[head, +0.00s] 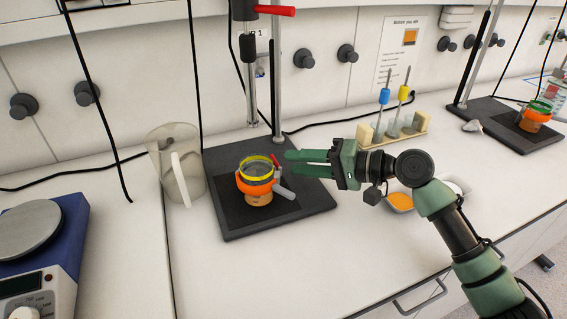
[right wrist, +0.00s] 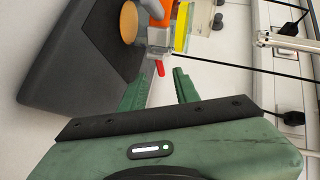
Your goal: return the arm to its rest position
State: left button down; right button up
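My right arm reaches in from the lower right in the head view. Its green gripper (head: 290,161) points left over the right side of a dark stand base (head: 290,205). In the right wrist view the gripper (right wrist: 158,85) has its two fingers apart with nothing held between them. A glass jar with a yellow rim (head: 257,168) sits in an orange holder (head: 255,187) on the base, just left of the fingertips and apart from them. The jar's yellow band (right wrist: 183,27) also shows beyond the fingers in the right wrist view. My left gripper is not in view.
A clear jug (head: 172,160) stands left of the base, and a blue scale (head: 62,245) is at far left. An orange-filled dish (head: 400,202) lies beneath my right arm. A rack (head: 405,133) with blue and yellow tools stands behind. The front bench is clear.

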jog(key=shift+s+d+r, duration=0.15)
jog(key=shift+s+d, duration=0.1)
jog(key=shift+d, duration=0.35)
